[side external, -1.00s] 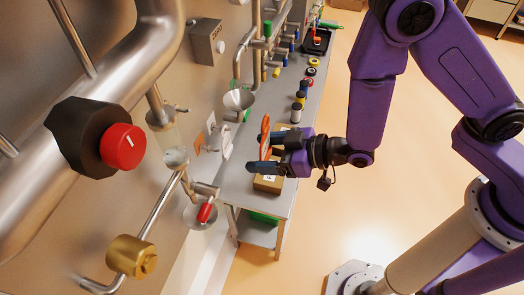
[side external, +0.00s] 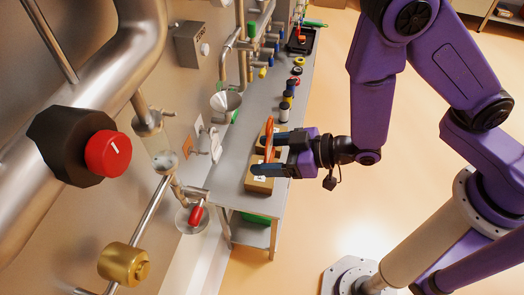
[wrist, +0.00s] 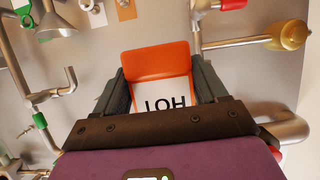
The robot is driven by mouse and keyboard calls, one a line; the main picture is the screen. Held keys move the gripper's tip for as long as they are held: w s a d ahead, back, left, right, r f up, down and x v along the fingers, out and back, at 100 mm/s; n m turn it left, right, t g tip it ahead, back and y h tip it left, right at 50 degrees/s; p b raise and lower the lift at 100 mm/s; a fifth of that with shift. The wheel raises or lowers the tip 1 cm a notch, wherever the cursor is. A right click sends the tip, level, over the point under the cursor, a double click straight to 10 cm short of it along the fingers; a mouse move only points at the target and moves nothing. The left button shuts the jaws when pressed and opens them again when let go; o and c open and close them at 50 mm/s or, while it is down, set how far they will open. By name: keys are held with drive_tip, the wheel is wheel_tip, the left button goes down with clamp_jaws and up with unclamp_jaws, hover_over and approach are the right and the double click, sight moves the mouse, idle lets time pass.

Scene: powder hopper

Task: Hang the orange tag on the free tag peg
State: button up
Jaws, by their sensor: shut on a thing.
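My gripper (side external: 266,154) is shut on the orange tag (side external: 270,142), out in front of the wall and above the bench. In the wrist view the orange tag (wrist: 157,60) stands between the two fingers, with a white label whose dark letters appear upside down. White plates (side external: 214,146) and a small orange-brown plate (side external: 187,147) are on the wall to the left of my gripper. In the wrist view a white plate (wrist: 97,15) and an orange-brown plate (wrist: 125,9) show at the top edge, apart from the held tag. I cannot make out which peg is free.
A funnel (side external: 225,101) and pipes project from the wall. A red-handled valve (side external: 196,215) and a brass knob (side external: 124,263) are lower left. The bench (side external: 232,180) carries a cardboard box (side external: 259,184) below my gripper and several small jars. Open floor lies right of the bench.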

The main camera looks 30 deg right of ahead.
drive_tip(key=shift+s+d, duration=1.5)
idle(0.5)
drive_tip(key=w+a+f+g+h, duration=0.1)
drive_tip(key=w+f, duration=0.4)
drive_tip(key=f, duration=0.3)
drive_tip(key=w+a+f, duration=0.1)
drive_tip(key=w+f, duration=0.4)
drive_tip(key=f, duration=0.3)
drive_tip(key=w+a+f+g+h, duration=0.1)
drive_tip(key=w+a+f, duration=0.1)
drive_tip(key=w+f, duration=0.55)
drive_tip(key=w+a+f, duration=0.2)
drive_tip(key=w+a, duration=0.3)
drive_tip(key=a, duration=0.1)
drive_tip(key=shift+a+f, duration=0.25)
drive_tip(key=shift+f, duration=0.1)
idle(0.4)
idle(0.4)
